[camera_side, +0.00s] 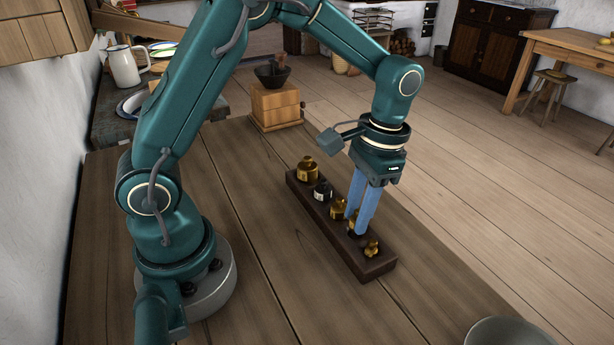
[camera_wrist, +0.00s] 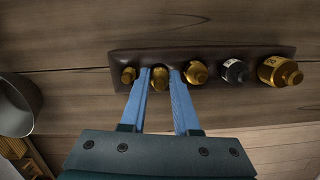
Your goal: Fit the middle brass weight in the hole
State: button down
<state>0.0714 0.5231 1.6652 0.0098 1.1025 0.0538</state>
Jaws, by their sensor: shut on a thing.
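A long dark wooden block (camera_side: 330,236) lies on the table and bears a row of weights. My gripper (camera_side: 358,230) points down over it, its blue fingers shut on a brass weight (camera_wrist: 160,78), second from the small end. The fingers partly hide this weight in the side view; I cannot tell whether it is fully seated in its hole. The smallest brass weight (camera_side: 371,248) is at the near end. Another brass weight (camera_side: 338,209) stands on the other side of the gripper, then a dark labelled weight (camera_side: 322,192) and the largest brass weight (camera_side: 307,169).
A wooden grinder (camera_side: 275,105) stands on the table beyond the block's far end. A grey metal bowl (camera_side: 508,332) is at the lower right and also shows in the wrist view (camera_wrist: 18,105). The table left of the block is clear. Neighbouring weights stand close to both fingers.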

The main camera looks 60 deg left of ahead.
aim_at(358, 209)
jog(key=shift+f, duration=0.95)
dwell(0.3)
jog(key=c, duration=0.6)
grip_release()
jog(key=shift+o, duration=0.2)
jog(key=shift+w+r, duration=0.2)
jog(key=shift+r, duration=1.05)
jog(key=shift+w+r, duration=0.2)
jog(key=shift+r, duration=1.05)
jog(key=shift+t, duration=0.9)
jog(key=r, duration=0.4)
jog(key=shift+s+a+r, duration=0.2)
jog(key=shift+s+r, duration=0.05)
jog(key=shift+r, duration=0.1)
jog(key=s+a+r+n+t, duration=0.1)
jog(key=s+t, duration=0.4)
jog(key=s, duration=0.6)
jog(key=shift+s+a+r+t, duration=0.2)
jog(key=shift+s+r+t, duration=0.15)
jog(key=shift+r, duration=0.25)
